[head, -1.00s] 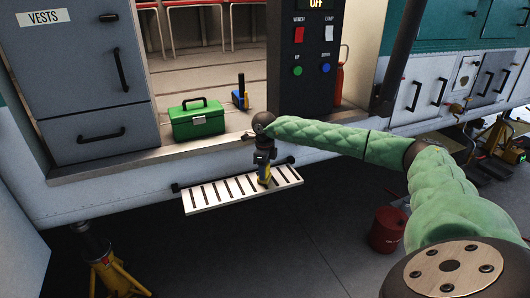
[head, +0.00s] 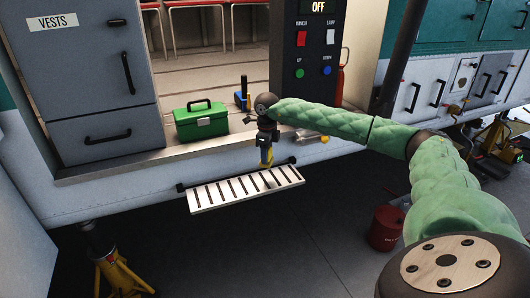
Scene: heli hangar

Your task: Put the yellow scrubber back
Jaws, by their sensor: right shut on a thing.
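My right gripper (head: 266,138) points down in front of the doorway sill, above the slatted step (head: 224,195). It is shut on a small yellow object, seemingly the yellow scrubber (head: 266,157), which shows below the jaws with a darker side. The jaws and wrist hide its upper part. The scrubber appears in front of the sill's face, above the right part of the step; I cannot tell the gap exactly. My left gripper is not in view.
A green toolbox (head: 201,122) and a blue upright tool (head: 243,96) stand on the doorway floor. A silvery cylinder (head: 313,137) lies behind my arm. A switch panel (head: 309,60) stands right of the doorway. A red can (head: 385,228) and yellow jack (head: 117,272) stand below.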

